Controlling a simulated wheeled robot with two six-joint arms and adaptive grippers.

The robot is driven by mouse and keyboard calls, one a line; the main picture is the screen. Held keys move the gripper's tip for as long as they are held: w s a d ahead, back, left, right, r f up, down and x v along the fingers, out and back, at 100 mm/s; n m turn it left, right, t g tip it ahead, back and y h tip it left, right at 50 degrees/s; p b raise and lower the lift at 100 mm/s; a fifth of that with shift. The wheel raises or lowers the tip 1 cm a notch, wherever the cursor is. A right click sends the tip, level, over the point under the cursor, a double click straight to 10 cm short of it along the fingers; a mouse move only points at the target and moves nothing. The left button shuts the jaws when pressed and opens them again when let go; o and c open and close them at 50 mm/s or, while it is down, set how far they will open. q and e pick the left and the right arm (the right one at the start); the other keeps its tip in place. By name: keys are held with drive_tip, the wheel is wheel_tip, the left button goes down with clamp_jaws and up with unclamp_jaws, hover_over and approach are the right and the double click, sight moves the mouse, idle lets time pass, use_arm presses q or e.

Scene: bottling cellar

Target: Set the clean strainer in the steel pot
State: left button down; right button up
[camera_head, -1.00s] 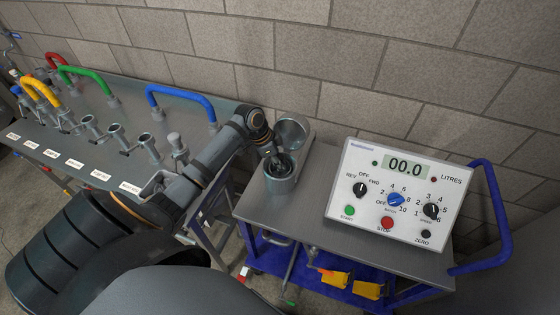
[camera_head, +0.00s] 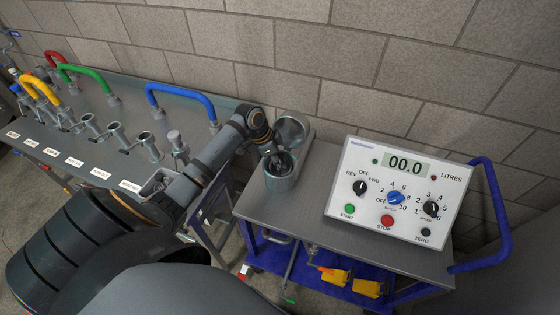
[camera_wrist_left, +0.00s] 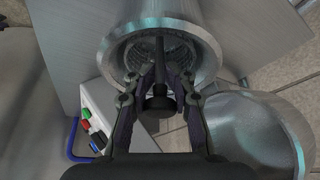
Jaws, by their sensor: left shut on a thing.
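The steel pot (camera_head: 281,184) stands upright at the left end of the cart. In the left wrist view I look into its round mouth (camera_wrist_left: 208,42). The strainer (camera_wrist_left: 146,50) shows there as a dark mesh cylinder inside the pot's rim; how deep it sits and whether it touches the bottom is hidden. My left gripper (camera_head: 276,162) is over the pot's mouth. In the left wrist view its fingers (camera_wrist_left: 158,80) are shut on the strainer's dark stem and knob. My right gripper is in neither view.
A round, open steel lid (camera_head: 292,132) tilts up behind the pot; it also shows in the wrist view (camera_wrist_left: 258,130). A white control box (camera_head: 400,195) reading 00.0 stands right of the pot on the cart top (camera_head: 310,215). A bench (camera_head: 115,110) with coloured hoops lies left.

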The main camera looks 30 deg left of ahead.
use_arm(q)
drive_tip(key=shift+f, duration=0.15)
drive_tip(key=c, duration=1.1)
unclamp_jaws()
drive_tip(key=shift+c, duration=0.2)
drive_tip(key=shift+o, duration=0.5)
drive_tip(key=v, duration=1.2)
drive_tip(key=shift+a, duration=0.1)
